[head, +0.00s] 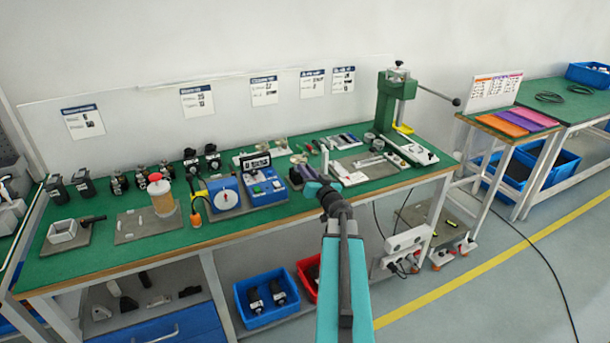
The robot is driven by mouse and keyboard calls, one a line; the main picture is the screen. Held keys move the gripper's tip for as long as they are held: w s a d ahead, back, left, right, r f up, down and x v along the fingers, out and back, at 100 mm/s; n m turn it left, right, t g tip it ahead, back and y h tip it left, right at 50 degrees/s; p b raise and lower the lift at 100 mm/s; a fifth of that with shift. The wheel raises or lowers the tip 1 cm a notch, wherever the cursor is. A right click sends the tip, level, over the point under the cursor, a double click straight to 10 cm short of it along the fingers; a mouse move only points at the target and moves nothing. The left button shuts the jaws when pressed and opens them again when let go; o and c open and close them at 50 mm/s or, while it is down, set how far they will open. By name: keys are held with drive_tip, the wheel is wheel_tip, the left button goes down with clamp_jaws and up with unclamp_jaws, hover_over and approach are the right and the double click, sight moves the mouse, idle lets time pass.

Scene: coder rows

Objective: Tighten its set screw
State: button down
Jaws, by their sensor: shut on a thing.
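My gripper (312,184) is over the front middle of the green workbench (110,240), at the end of my teal arm. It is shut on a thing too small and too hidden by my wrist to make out. Several dark coder-like units (211,157) stand in rows at the back left of the bench. A blue device with a round dial (225,195) and a blue box with buttons (265,186) stand left of my gripper. I cannot make out any set screw in this view. A narrow white upright piece (325,158) shows just behind my gripper.
A green lever press (397,100) stands at the bench's back right. A blue bin (245,300) and a red bin (308,276) sit below. Open floor lies right, crossed by a black cable (545,260).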

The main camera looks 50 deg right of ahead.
drive_tip(key=shift+f+m+b, duration=0.15)
drive_tip(key=shift+m+b, duration=1.15)
drive_tip(key=shift+b, duration=0.55)
drive_tip(key=m+b, duration=0.3)
drive_tip(key=m, duration=0.1)
drive_tip(key=shift+b, duration=0.4)
drive_tip(key=shift+m+p, duration=0.95)
drive_tip(key=shift+m, duration=10.15)
